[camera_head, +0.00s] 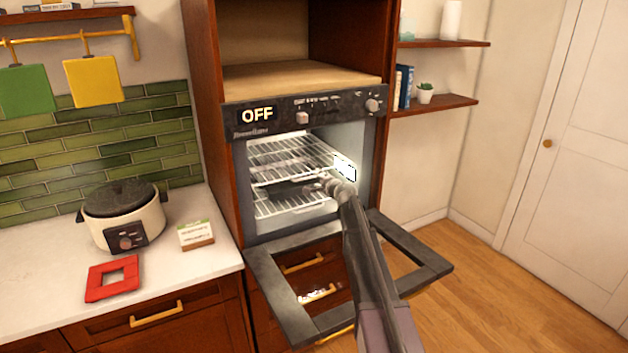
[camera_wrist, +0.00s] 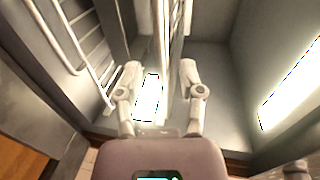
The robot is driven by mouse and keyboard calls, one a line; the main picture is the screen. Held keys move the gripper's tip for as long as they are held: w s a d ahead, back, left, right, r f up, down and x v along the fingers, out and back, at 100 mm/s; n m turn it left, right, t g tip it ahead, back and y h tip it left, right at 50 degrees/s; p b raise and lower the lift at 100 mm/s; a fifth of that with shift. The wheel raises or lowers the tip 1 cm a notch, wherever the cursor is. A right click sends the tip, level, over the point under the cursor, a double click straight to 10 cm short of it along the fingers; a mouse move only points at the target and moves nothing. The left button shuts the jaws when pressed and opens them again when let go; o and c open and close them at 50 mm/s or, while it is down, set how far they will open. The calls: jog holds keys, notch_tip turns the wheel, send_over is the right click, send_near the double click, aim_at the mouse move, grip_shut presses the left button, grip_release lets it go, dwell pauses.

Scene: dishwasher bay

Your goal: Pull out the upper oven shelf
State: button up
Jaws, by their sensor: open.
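The oven (camera_head: 310,108) has its door (camera_head: 270,288) folded down. The upper oven shelf (camera_head: 280,152), a pale wire rack, lies inside. A lower wire shelf (camera_head: 275,208) is below it. My gripper (camera_head: 324,178) is at the oven mouth, near the front right part of the upper shelf. In the wrist view my gripper (camera_wrist: 158,75) has its two fingers apart. A wire shelf seen nearly edge-on (camera_wrist: 172,45) runs up between them, and I cannot tell whether they touch it. Another wire rack (camera_wrist: 70,35) shows to the left.
A dark flat thing (camera_head: 290,189) is between the shelves. The lit oven side wall (camera_wrist: 225,80) is close on the right in the wrist view. A counter with a cooker (camera_head: 122,215) and red frame (camera_head: 112,278) stands left. Floor (camera_head: 490,290) on the right is clear.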

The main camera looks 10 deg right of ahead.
aim_at(313, 177)
jog(key=shift+b+x, duration=0.4)
jog(key=shift+x, duration=2.2)
jog(key=shift+c, duration=0.2)
grip_shut()
